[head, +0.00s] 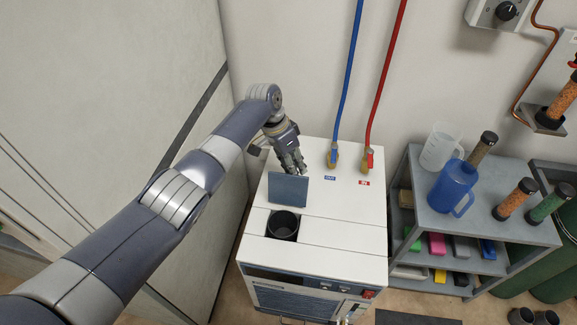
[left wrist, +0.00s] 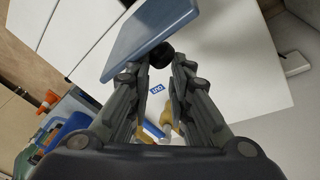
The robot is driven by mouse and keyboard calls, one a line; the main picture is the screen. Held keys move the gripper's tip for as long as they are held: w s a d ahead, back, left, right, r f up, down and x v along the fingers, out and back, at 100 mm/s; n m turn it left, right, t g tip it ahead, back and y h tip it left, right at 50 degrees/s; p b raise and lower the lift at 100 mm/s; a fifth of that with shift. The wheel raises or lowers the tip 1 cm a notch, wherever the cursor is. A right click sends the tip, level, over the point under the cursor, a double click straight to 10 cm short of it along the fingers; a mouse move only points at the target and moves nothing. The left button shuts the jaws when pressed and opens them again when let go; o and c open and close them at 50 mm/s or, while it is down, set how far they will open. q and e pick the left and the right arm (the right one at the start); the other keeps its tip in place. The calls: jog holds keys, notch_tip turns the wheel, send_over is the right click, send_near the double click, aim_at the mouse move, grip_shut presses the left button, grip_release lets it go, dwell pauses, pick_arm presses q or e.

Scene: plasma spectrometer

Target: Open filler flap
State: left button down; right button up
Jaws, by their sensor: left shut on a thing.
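The filler flap (head: 288,189) is a blue-grey square panel on the white chiller cabinet (head: 340,205). It stands raised, roughly upright, behind the round dark filler opening (head: 283,225), which is uncovered. My left gripper (head: 296,168) is behind the flap's upper edge, its fingertips partly hidden by it. In the left wrist view the flap (left wrist: 150,35) lies just beyond the fingers, and my left gripper (left wrist: 160,70) is shut on a dark round knob (left wrist: 161,55) at the flap. My right gripper is not in view.
A blue hose (head: 348,80) and a red hose (head: 385,80) run down to valves at the cabinet's back. A grey shelf (head: 480,215) at the right holds a blue jug (head: 453,188), a clear jug (head: 438,147) and bead-filled columns. A wall is close on the left.

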pick_arm(q)
jog(key=shift+a+f, duration=0.9)
jog(key=shift+f, duration=0.25)
jog(key=c, duration=1.5)
grip_release()
jog(key=shift+o, duration=0.5)
jog(key=shift+w+a+f, duration=0.1)
jog(key=shift+a+f, duration=0.05)
jog(key=shift+w+f, duration=0.1)
jog(key=d+v, duration=0.1)
jog(key=v, duration=1.3)
jog(key=shift+w+d+r, duration=0.3)
jog(key=shift+w+d, duration=0.05)
